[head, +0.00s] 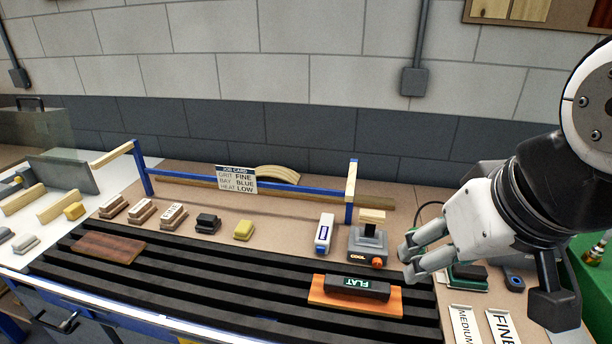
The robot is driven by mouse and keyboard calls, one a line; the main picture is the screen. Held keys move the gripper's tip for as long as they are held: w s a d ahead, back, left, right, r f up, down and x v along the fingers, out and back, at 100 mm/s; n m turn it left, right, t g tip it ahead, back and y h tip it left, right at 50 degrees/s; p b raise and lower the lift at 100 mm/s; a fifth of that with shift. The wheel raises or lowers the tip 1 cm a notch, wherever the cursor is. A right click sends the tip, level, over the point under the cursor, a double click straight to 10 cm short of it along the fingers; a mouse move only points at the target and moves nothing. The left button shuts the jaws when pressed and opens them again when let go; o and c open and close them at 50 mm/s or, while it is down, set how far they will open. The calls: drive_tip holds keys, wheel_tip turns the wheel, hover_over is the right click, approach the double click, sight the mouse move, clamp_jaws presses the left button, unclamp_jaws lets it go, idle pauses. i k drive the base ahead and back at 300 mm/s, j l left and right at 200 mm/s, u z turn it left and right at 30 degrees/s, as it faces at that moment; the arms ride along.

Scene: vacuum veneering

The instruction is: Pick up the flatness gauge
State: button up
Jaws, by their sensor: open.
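The flatness gauge is most likely the black block (357,288) with a green "FLAT" label. It lies on an orange-brown board (325,299) that rests across the dark slats near the front. My gripper (407,263) is open and empty, up and to the right of the block, apart from it in the picture. Its fingers point left. Its height above the bench cannot be told from this one view.
A grey device marked "COOL" (368,246) stands just behind the block, with a blue-and-white block (324,233) to its left. A green-based tool (467,283) sits partly behind my gripper. "MEDIUM" (466,325) and "FINE" (503,325) plates lie front right. The slats' middle is clear.

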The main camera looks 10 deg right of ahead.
sight(370, 289)
drive_tip(key=i+j+z, duration=0.1)
drive_tip(key=j+z, duration=0.3)
drive_tip(key=z, duration=0.15)
drive_tip(key=i+j+z, duration=0.1)
drive_tip(key=j+z, duration=0.55)
drive_tip(key=z, duration=0.25)
